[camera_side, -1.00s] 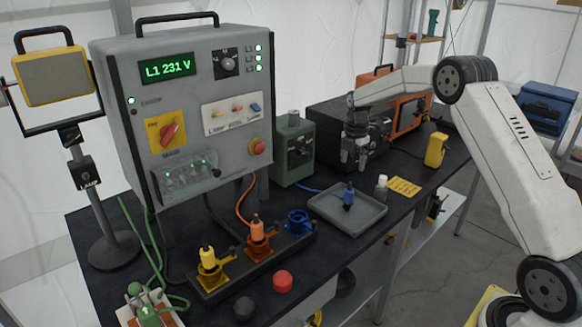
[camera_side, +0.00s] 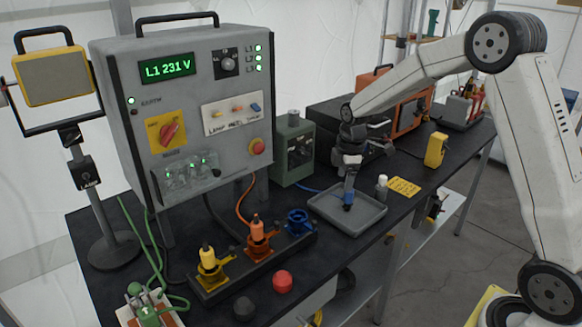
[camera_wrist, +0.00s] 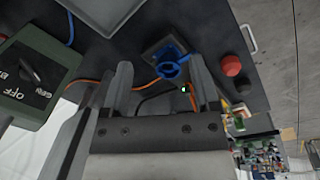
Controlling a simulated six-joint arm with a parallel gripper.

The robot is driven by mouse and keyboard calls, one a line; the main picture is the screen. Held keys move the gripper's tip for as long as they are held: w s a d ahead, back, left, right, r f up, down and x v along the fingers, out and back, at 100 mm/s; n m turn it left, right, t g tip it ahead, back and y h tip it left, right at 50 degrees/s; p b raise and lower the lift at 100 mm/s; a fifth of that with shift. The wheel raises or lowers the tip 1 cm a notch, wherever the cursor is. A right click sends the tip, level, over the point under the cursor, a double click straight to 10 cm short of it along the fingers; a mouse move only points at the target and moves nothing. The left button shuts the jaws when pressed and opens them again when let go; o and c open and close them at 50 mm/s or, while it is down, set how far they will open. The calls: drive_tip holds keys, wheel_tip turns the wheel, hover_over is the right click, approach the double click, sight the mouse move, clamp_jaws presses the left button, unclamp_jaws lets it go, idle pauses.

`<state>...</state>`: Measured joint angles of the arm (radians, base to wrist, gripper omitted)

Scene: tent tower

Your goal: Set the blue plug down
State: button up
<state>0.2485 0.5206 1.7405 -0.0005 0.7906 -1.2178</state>
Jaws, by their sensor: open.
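The blue plug (camera_side: 348,198) stands in the grey tray (camera_side: 373,222) on the bench in the side view. The jaws are open. In the wrist view my gripper's two fingers (camera_wrist: 161,72) stand apart. The plug cannot be made out there. The blue socket (camera_side: 299,221) at the right end of the socket strip is empty; it also shows beyond the fingers in the wrist view (camera_wrist: 171,66).
A yellow plug (camera_side: 207,257) and an orange plug (camera_side: 256,228) stand in the strip left of the tray. A white-capped bottle (camera_side: 382,187) and yellow card (camera_side: 404,187) are right of the tray. A green box (camera_side: 294,150) stands behind. A red knob (camera_side: 282,281) lies in front.

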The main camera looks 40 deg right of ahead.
drive_tip(key=s+a+m, duration=0.5)
drive_tip(key=s+a, duration=0.1)
drive_tip(key=s, duration=0.3)
drive_tip(key=s+a+f+m+t, duration=0.1)
drive_tip(key=s+a+m, duration=0.4)
drive_tip(key=s, duration=0.4)
drive_tip(key=shift+s+a+f+m+t, duration=0.3)
drive_tip(key=shift+a+m, duration=0.1)
drive_tip(key=shift+m, duration=0.2)
